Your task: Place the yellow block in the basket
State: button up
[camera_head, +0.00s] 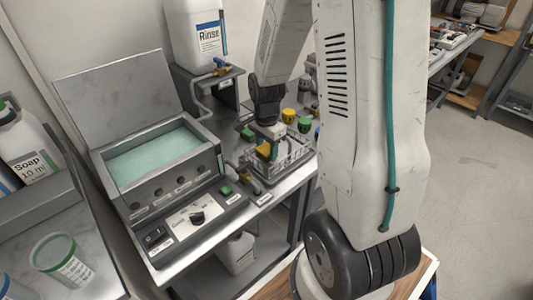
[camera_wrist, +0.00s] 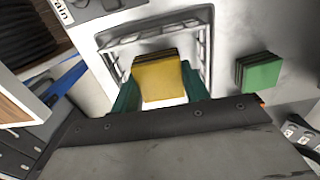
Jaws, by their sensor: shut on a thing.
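My gripper (camera_wrist: 162,92) has green fingers, one on each side of the yellow block (camera_wrist: 160,77), and is shut on it. The metal wire basket (camera_wrist: 200,48) shows around and beyond the block in the wrist view. In the head view the yellow block (camera_head: 263,151) hangs from my gripper (camera_head: 268,146) at the basket (camera_head: 290,164), within its left part. I cannot tell whether the block touches the basket floor.
A green block (camera_wrist: 259,72) lies outside the basket to the right in the wrist view. In the head view, yellow and green pieces (camera_head: 289,115) stand behind the basket. An open-lidded bath unit (camera_head: 160,165) stands left, and a Rinse jug (camera_head: 197,35) behind.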

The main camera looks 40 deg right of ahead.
aim_at(267, 148)
jog(key=shift+f, duration=1)
jog(key=shift+f, duration=0.1)
jog(key=o, duration=1.1)
notch_tip(267, 148, up, 12)
jog(key=shift+f, duration=0.1)
jog(key=s+a+r+n, duration=0.4)
jog(key=s+a+n, duration=0.1)
jog(key=s+n, duration=0.1)
jog(key=s+a+r+n, duration=0.4)
jog(key=s+r+n, duration=0.1)
jog(key=s, duration=0.2)
jog(key=s+a+r+n+t, duration=0.1)
jog(key=s+a+r+n, duration=0.3)
jog(key=s+a+n, duration=0.1)
jog(key=shift+s+a+r+n, duration=0.1)
jog(key=shift+s+a+n, duration=0.05)
jog(key=shift+s+n, duration=0.25)
jog(key=shift+s+a+r+n, duration=0.1)
jog(key=shift+s+a+n, duration=0.05)
jog(key=shift+s+n, duration=0.25)
